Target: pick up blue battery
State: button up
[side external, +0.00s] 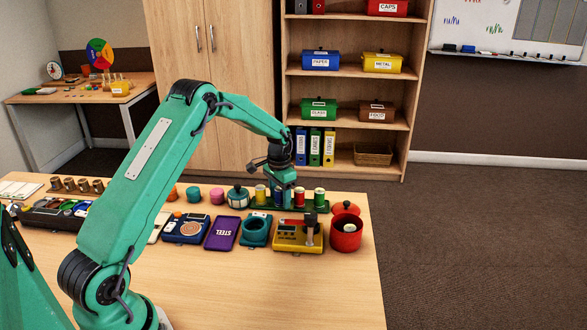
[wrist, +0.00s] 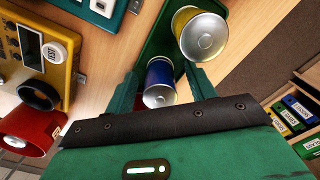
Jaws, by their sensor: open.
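The blue battery (wrist: 160,75) stands in a green tray (side external: 325,209) and shows between my gripper's two fingers in the wrist view. My gripper (wrist: 163,88) is open, with one finger on each side of the battery and a small gap visible on both sides. In the side view my gripper (side external: 281,191) points down over the tray and mostly hides the blue battery. A yellow battery (wrist: 192,25) stands close beside the blue one in the wrist view. I cannot tell how far down the fingers reach along the battery.
In the side view, a yellow battery (side external: 261,193), a red battery (side external: 300,197) and a green-and-white one (side external: 319,197) stand around my gripper. A yellow tester (side external: 298,238) and a red pot (side external: 345,234) are in front. The table's front is clear.

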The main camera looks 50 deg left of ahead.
aim_at(281, 190)
jog(key=c, duration=1.1)
jog(key=shift+r, duration=0.25)
jog(key=shift+r, duration=0.6)
jog(key=r, duration=0.1)
jog(key=d+r, duration=0.1)
jog(key=r, duration=0.1)
jog(key=shift+r, duration=0.1)
jog(key=d+r, duration=0.2)
jog(key=d, duration=0.1)
jog(key=s+d+r, duration=0.1)
jog(key=d+r, duration=0.1)
jog(key=d, duration=0.2)
jog(key=s+d+r, duration=0.1)
jog(key=d+r, duration=0.1)
jog(key=d, duration=0.1)
jog(key=shift+d+r, duration=0.1)
jog(key=shift+d, duration=0.15)
